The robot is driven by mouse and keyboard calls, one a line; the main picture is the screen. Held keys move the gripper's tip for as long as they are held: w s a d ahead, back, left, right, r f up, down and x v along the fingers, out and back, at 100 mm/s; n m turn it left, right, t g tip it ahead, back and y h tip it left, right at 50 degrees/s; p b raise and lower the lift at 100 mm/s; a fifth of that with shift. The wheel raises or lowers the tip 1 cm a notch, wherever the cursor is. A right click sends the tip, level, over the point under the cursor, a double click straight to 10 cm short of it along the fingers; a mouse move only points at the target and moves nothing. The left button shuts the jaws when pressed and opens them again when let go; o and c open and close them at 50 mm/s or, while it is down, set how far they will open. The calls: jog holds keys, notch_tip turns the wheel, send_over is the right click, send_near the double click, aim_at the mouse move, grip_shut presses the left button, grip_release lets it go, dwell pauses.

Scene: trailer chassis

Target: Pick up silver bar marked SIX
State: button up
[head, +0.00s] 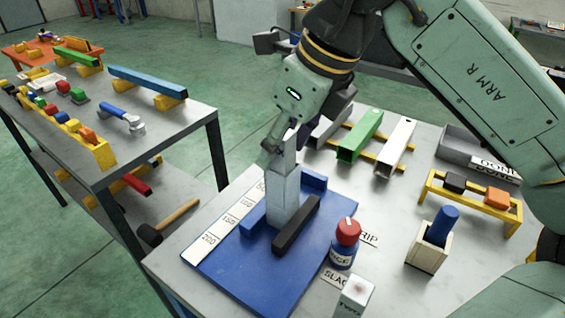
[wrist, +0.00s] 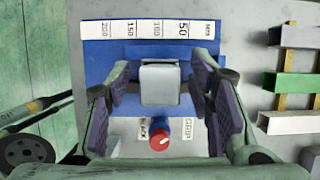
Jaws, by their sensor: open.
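A silver bar (head: 286,190) stands upright on the blue board (head: 232,275), between a blue block and a black block. No SIX marking is readable on it. My gripper (head: 283,143) is over the bar's upper end. In the wrist view my gripper (wrist: 162,75) is open, with one dark-padded finger on each side of the silver bar (wrist: 160,86). Gaps show between the bar and both fingers. Another silver bar (head: 396,148) lies on a yellow rack beside a green bar.
A wooden holder (head: 427,254) with a blue cylinder, a yellow rack (head: 468,202) and a grey tray (head: 462,145) are farther right. A second loaded table (head: 150,150) stands left.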

grip_shut()
dwell(0.6)
